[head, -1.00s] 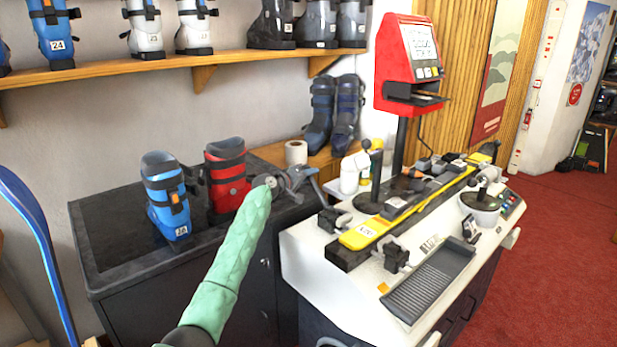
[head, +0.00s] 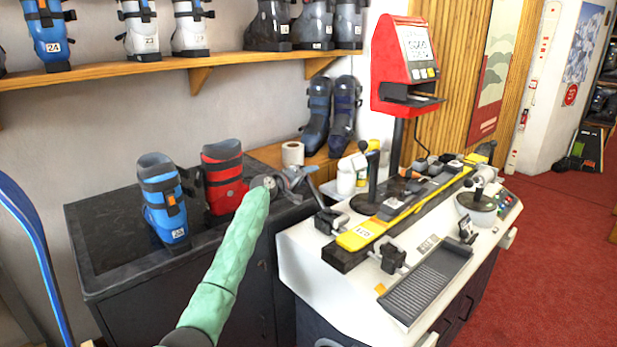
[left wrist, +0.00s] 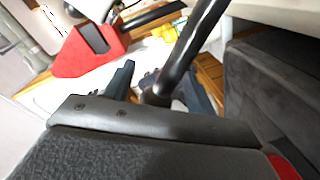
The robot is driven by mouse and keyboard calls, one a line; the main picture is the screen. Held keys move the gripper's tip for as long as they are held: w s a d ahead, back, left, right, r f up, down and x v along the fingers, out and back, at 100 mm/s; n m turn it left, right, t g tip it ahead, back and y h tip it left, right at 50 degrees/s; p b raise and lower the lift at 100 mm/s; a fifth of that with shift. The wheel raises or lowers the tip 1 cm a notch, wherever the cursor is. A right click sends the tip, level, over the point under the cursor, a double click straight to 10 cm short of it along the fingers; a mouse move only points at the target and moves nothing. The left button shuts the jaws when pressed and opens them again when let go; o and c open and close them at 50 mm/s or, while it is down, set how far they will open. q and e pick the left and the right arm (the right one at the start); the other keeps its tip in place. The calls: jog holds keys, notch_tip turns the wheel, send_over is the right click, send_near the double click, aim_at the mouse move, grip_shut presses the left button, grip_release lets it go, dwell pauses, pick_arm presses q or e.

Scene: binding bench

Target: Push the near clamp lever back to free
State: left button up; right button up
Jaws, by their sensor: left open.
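The white binding bench (head: 300,255) carries a yellow-ended ski (head: 362,235) held among black clamp parts. A black lever with a ball top (head: 364,147) stands upright beside the ski at the near half; I take it for the near clamp lever. My left gripper (head: 303,177) is at the end of the green-sleeved arm, left of that lever and apart from it in the head view. In the left wrist view its fingers (left wrist: 160,88) are spread. A dark rod (left wrist: 192,45) with a thicker end shows between them; I cannot tell whether it touches. My right gripper is not in view.
A red terminal (head: 405,65) stands on a black post behind the bench. Blue (head: 162,205) and red (head: 223,180) boots stand on the dark cabinet (head: 110,255) at left. A paper roll (head: 292,154) and white bottles (head: 346,178) are close to my gripper. A grey tray (head: 428,285) lies at the bench front.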

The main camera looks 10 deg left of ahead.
pick_arm(q)
jog(key=shift+s+a+f, duration=0.1)
jog(key=shift+s+a, duration=0.3)
jog(key=shift+a, duration=0.05)
jog(key=b+v, duration=0.1)
jog(key=v, duration=0.5)
jog(key=shift+s+b, duration=0.35)
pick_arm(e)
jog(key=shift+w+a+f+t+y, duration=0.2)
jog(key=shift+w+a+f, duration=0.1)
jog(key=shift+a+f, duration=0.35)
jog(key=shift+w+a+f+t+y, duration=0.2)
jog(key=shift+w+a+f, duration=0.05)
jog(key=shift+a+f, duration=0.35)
pick_arm(q)
jog(key=shift+c, duration=0.5)
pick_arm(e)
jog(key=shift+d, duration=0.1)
